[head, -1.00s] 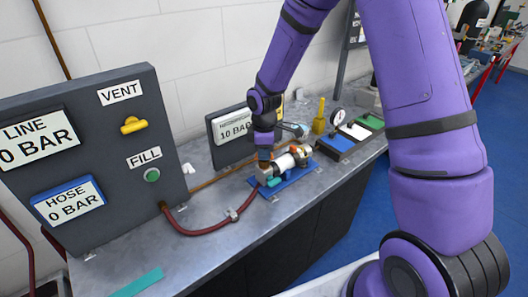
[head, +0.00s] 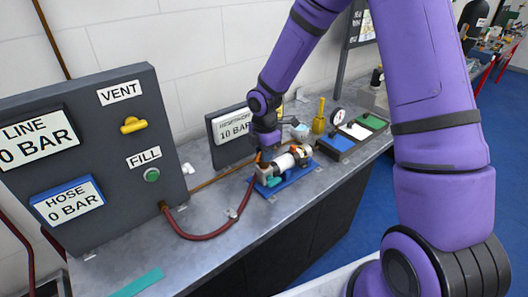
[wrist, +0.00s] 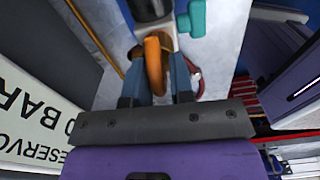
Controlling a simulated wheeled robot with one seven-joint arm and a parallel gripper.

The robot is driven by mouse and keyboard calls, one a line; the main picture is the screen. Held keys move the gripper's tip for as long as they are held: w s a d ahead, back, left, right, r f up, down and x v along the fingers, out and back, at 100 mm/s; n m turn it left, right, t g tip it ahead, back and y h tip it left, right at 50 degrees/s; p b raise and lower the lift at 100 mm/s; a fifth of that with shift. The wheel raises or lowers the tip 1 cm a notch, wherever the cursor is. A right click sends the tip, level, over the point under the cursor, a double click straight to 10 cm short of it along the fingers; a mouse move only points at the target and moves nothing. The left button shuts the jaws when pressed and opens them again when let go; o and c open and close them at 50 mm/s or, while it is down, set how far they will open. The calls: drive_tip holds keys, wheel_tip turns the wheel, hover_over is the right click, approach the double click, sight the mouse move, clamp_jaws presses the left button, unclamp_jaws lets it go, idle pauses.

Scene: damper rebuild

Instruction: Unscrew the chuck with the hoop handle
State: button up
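The chuck's orange hoop handle (wrist: 154,64) stands upright in the middle of the wrist view, at the end of the damper (head: 285,163). My gripper (wrist: 155,82) has one blue finger on each side of the hoop, close against it, and looks shut on it. The damper, a pale cylinder, lies in a blue cradle (head: 292,182) on the bench. In the head view my gripper (head: 266,150) is over the chuck end and hides part of it. A teal knob (wrist: 193,18) sits beside the hoop.
A red hose (head: 205,236) runs from the grey panel (head: 85,105) to the chuck end. The 10 BAR display (head: 233,127) stands close behind my gripper. A gauge (head: 337,117) and coloured trays (head: 373,122) lie to the right. The front left bench top (head: 110,265) is mostly clear.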

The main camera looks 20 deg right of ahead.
drive_tip(key=o, duration=0.3)
wheel_tip(320, 180, up, 11)
drive_tip(key=shift+f, duration=0.15)
idle(0.4)
